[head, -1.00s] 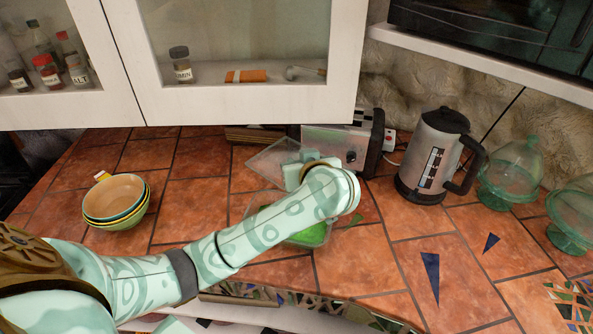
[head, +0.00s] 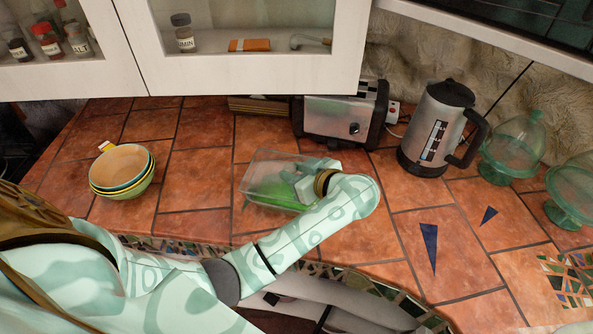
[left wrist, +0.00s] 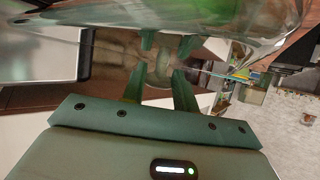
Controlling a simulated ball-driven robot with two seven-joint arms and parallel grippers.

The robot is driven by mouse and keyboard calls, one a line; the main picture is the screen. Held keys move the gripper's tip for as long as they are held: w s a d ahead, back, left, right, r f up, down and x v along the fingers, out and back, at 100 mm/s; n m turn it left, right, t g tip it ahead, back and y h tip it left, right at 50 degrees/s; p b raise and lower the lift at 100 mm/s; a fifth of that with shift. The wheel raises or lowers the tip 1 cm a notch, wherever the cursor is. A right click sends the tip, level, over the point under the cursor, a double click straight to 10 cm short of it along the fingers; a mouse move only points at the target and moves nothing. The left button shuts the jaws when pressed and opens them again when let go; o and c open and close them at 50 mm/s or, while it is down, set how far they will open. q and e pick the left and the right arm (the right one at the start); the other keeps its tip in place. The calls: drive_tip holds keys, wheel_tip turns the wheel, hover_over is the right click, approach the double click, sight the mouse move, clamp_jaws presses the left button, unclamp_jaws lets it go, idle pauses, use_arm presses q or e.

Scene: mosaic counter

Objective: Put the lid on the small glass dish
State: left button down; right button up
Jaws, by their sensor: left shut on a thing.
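The small glass dish (head: 262,204), with something green in it, stands on the tiled counter in the middle of the head view. The clear lid (head: 272,163) is over the dish, and its outline overlaps the dish's. I cannot tell if the two touch. My left gripper (head: 312,184) is at the right side of the lid and shut on it. My left forearm and wrist hide part of the dish's right side. In the left wrist view, glass with green behind it (left wrist: 180,22) fills the top, beyond the fingers (left wrist: 160,65). My right gripper is out of view.
A toaster (head: 335,118) stands behind the dish, and a kettle (head: 437,130) to the right. Stacked bowls (head: 122,172) are at the left. Glass stands (head: 512,158) are at the far right. A wall cabinet (head: 235,75) hangs above.

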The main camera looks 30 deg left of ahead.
use_arm(q)
drive_tip(key=shift+f, duration=0.75)
drive_tip(key=shift+d+p, duration=0.15)
drive_tip(key=shift+p, duration=0.2)
drive_tip(key=shift+p, duration=0.35)
drive_tip(key=shift+f, duration=0.4)
idle(0.7)
drive_tip(key=shift+f+p, duration=0.1)
drive_tip(key=shift+p, duration=0.25)
idle(0.4)
